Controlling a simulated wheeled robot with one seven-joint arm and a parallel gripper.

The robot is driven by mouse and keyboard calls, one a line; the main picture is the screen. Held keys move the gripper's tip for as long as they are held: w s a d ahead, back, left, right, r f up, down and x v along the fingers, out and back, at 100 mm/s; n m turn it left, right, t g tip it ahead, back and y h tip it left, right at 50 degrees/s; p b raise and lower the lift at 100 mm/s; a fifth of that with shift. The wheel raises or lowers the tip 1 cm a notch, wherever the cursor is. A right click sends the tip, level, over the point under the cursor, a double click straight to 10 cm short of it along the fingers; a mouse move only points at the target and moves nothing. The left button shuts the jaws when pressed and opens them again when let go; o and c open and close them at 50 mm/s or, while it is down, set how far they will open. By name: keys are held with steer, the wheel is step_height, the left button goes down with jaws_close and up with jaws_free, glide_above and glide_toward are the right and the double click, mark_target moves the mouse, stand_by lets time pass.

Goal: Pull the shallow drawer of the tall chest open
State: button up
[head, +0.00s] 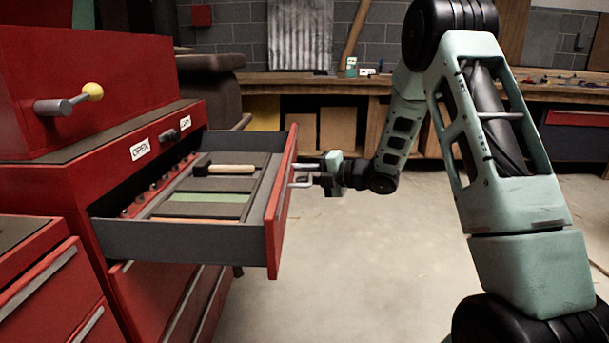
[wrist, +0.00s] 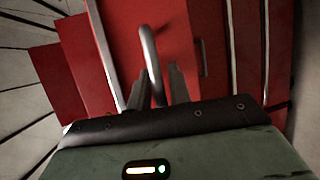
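The tall red chest (head: 58,180) stands at the left in the head view. Its shallow drawer (head: 160,245) is pulled far out, with its red front (head: 281,205) well clear of the chest. In it lie a wooden-handled tool (head: 230,169), grey and green strips and a row of small round parts. My gripper (head: 312,175) is at the outer side of the drawer front, at the metal handle (head: 300,184). In the wrist view the handle (wrist: 151,50) runs between the two fingers (wrist: 157,88), which appear closed on it. The exact contact is partly hidden.
A red upper box with a yellow-knobbed lever (head: 92,92) sits on the chest. Another red cabinet (head: 40,275) stands at the front left. A wooden workbench (head: 330,86) lines the back wall. The concrete floor (head: 345,260) between drawer and arm is clear.

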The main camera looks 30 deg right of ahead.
steer(key=p+v, duration=0.1)
steer(key=v, duration=1.6)
steer(key=shift+r, duration=0.1)
